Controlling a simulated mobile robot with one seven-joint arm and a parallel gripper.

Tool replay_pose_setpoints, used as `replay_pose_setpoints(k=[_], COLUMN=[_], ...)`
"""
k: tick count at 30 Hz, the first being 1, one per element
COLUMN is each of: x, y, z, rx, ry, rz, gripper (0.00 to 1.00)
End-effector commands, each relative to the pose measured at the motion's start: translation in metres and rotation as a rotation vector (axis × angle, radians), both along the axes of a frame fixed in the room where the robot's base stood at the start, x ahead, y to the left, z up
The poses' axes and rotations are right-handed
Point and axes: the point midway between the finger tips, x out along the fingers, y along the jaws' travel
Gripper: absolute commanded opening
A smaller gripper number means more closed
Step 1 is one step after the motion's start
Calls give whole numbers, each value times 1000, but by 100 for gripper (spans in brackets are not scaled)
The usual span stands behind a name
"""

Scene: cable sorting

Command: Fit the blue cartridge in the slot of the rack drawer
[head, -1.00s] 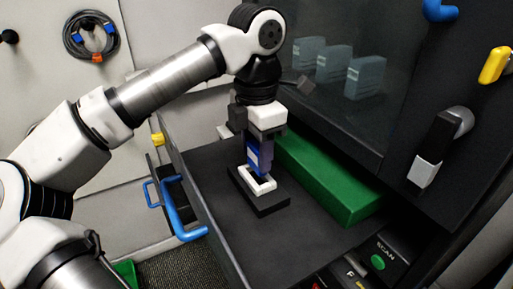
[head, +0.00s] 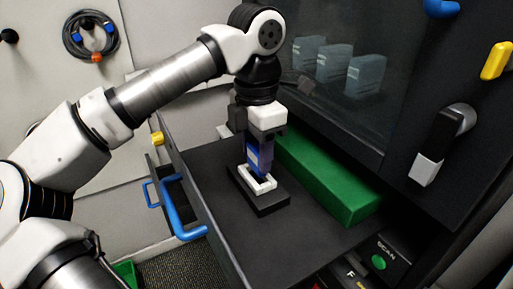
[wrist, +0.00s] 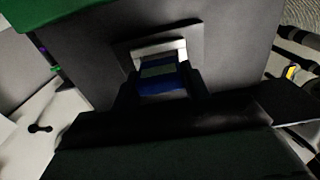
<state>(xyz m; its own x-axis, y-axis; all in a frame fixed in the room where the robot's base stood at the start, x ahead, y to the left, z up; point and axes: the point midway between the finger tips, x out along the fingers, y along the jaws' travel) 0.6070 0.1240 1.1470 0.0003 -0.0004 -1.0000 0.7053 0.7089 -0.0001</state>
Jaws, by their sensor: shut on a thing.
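The blue cartridge (head: 259,158), with a pale label, is upright in my gripper (head: 259,142), which is shut on it. Its lower end is at the white-rimmed slot (head: 262,186) on a black block (head: 271,203) in the open rack drawer (head: 222,204). I cannot tell how deep the cartridge sits in the slot. In the wrist view the cartridge (wrist: 160,80) shows between the dark fingers, with the white slot rim (wrist: 160,48) beyond it. The gripper hides the cartridge's upper part.
A long green block (head: 330,180) lies in the drawer right of the slot. Blue handles (head: 181,212) are on the drawer's left front. A dark glass panel (head: 340,110) with several grey-blue boxes behind it rises at the back. The drawer floor in front is clear.

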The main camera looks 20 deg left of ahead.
Motion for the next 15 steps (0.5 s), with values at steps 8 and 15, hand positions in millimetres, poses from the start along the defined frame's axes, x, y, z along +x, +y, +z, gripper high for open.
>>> replay_pose_setpoints(k=[8,15], x=[0,0], y=[0,0], z=[-7,-7], rx=[0,0], ry=[0,0], rz=[0,0], gripper=[25,25])
